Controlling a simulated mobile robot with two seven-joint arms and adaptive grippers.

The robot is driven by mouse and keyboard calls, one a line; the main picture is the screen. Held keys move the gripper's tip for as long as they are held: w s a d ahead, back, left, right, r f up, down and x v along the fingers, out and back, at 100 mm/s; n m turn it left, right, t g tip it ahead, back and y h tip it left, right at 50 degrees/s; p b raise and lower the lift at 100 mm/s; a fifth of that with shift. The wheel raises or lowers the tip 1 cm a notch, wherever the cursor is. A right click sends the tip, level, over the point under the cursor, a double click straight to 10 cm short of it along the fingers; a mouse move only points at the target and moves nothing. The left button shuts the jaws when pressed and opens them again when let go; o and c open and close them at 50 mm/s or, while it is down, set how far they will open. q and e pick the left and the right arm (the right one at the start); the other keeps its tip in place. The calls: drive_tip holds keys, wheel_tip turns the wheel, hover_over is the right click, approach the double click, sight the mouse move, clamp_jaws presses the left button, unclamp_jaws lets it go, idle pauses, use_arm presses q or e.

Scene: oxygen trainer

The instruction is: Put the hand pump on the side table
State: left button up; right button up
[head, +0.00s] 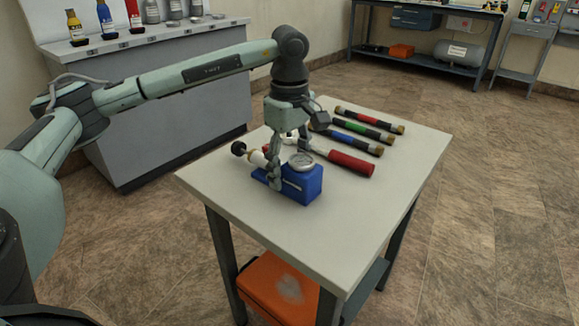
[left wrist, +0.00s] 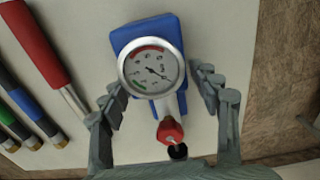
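What appears to be the hand pump, a blue body (head: 307,188) with a round silver gauge, lies on the pale-topped table (head: 330,240). A light barrel and a black knob (head: 238,148) extend to its left. In the left wrist view the pump's gauge (left wrist: 151,66) faces the camera, with a red part and black knob below it. My left gripper (head: 287,165) reaches down over the pump, its fingers spread on either side of it. In the left wrist view the gripper (left wrist: 162,90) shows gaps beside the barrel; any contact is unclear. My right gripper is out of view.
A red-handled tool (head: 345,162) lies close behind the pump. Several banded rods (head: 370,120) lie farther back. An orange case (head: 275,288) sits on the lower shelf. A grey cabinet (head: 160,125), a workbench (head: 455,66) and a small stand (head: 531,31) are beyond, with open floor right.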

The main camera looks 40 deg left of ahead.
use_arm(q)
drive_tip(key=shift+r, duration=0.1)
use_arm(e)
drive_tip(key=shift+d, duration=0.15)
use_arm(q)
drive_tip(key=shift+r, duration=0.25)
wheel_tip(320, 180, up, 10)
drive_tip(key=shift+f, duration=0.15)
drive_tip(key=shift+r+p, duration=0.4)
drive_tip(key=shift+r, duration=0.55)
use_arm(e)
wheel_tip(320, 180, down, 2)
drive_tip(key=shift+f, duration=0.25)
